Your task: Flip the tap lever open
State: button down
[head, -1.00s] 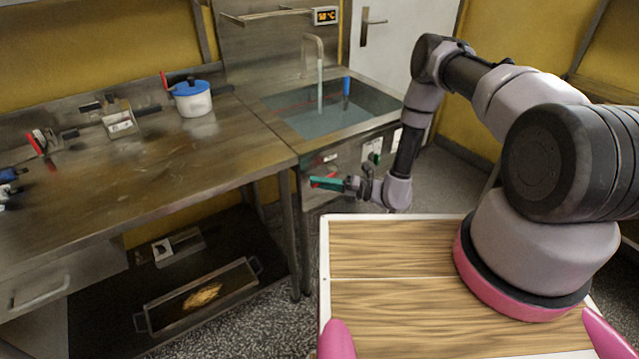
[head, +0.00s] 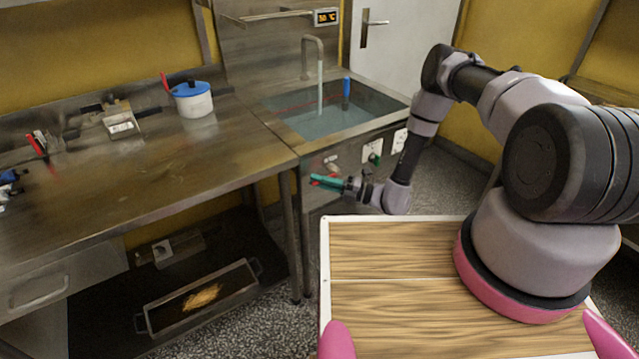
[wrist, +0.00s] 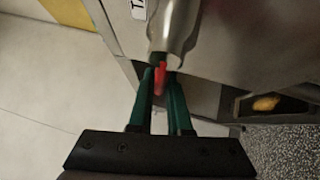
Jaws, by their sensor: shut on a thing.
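The red tap lever (wrist: 160,80) shows in the wrist view just below the end of a metal tap body (wrist: 173,28). My gripper (wrist: 161,82) has its two green fingers close together with the lever between them, and it is shut on the lever. In the head view my gripper (head: 320,181) is at the front of the sink cabinet, below the basin. Small bits of red show at its fingertips there. The fingers hide most of the lever and tap in that view.
The sink basin (head: 345,118) holds water under a curved faucet (head: 313,60). A steel worktop (head: 150,170) with a white pot (head: 192,100) stands to the left. Sockets (head: 372,150) are on the cabinet front. Below the worktop is a tray (head: 200,312).

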jog(key=c, duration=0.9)
grip_release()
jog(key=shift+o, duration=0.2)
jog(key=v, duration=1.1)
jog(key=shift+r, duration=0.1)
jog(key=shift+r, duration=0.1)
